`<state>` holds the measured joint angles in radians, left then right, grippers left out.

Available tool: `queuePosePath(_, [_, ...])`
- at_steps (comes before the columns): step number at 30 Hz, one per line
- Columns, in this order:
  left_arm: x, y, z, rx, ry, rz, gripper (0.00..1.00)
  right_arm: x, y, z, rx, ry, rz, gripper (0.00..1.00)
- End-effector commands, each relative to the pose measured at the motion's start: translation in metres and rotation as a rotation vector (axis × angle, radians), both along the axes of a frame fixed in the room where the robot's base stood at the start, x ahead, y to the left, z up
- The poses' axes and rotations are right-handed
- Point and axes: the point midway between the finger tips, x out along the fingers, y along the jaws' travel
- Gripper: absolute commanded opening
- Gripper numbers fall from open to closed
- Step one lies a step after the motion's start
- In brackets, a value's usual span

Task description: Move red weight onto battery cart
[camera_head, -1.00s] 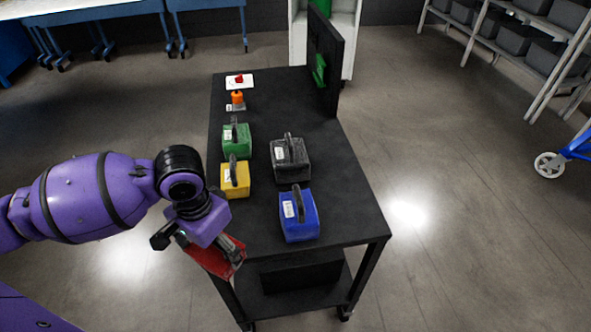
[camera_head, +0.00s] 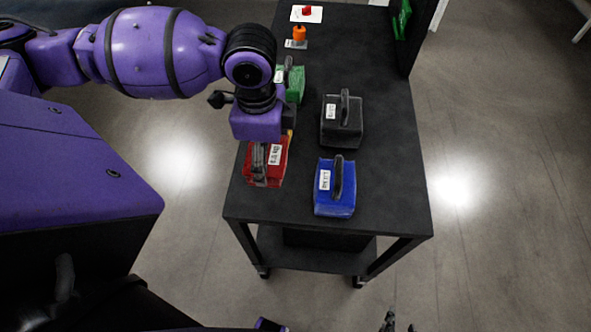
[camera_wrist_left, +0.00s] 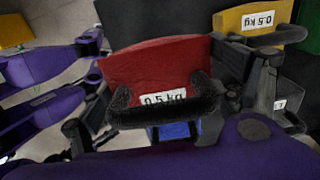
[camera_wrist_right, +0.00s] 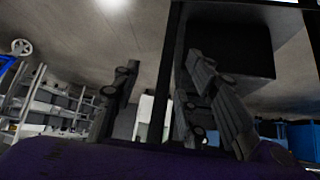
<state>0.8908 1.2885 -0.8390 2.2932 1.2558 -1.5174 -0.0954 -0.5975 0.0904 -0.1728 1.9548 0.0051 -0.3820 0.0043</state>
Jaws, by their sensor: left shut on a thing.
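The red weight (camera_head: 279,172) has a dark handle and a white label. It is over the front left part of the black battery cart (camera_head: 385,205), to the left of the blue weight (camera_head: 343,203). I cannot tell whether it touches the cart top. My left gripper (camera_head: 258,164) is shut on the red weight. In the left wrist view the red weight (camera_wrist_left: 150,65) shows between the fingers, its label reading 0.5 kg. My right gripper (camera_wrist_right: 160,90) is open and empty, low in front of the cart; its fingertips show at the bottom edge of the head view (camera_head: 392,322).
A black weight (camera_head: 342,125) and a green weight (camera_head: 295,85) stand on the cart. A yellow weight (camera_wrist_left: 255,22) is mostly hidden by my left arm in the head view. Small orange (camera_head: 299,35) and red (camera_head: 307,11) pieces stand at the back. The cart's right side is clear.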

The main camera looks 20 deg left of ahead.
Motion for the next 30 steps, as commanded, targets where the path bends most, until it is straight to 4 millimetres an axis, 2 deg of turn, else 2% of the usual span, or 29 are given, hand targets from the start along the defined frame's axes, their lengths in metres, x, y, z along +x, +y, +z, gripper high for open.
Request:
queuePosePath(1, [0.004, -0.012, -0.007, -0.005, 0.000, -0.003, 0.39, 0.000, -0.001, 0.000, -0.003, 0.000, 0.002, 0.40])
queuePosePath(6, [0.013, -0.032, -0.037, -0.003, 0.001, 0.000, 0.39, 0.005, -0.002, 0.002, -0.006, -0.013, 0.003, 0.40])
queuePosePath(9, [0.017, -0.039, -0.047, -0.001, 0.000, 0.001, 0.39, 0.008, -0.002, 0.003, -0.006, -0.021, 0.003, 0.40])
queuePosePath(17, [0.022, -0.050, -0.060, -0.002, -0.001, 0.001, 0.39, 0.009, 0.001, 0.002, 0.003, -0.021, -0.007, 0.40])
queuePosePath(23, [0.022, -0.050, -0.089, 0.000, -0.001, 0.003, 0.39, 0.005, 0.003, -0.004, 0.006, -0.012, -0.011, 0.40])
queuePosePath(30, [0.022, -0.050, -0.090, 0.001, -0.005, 0.001, 0.39, 0.005, 0.002, -0.003, 0.003, -0.014, -0.009, 0.40])
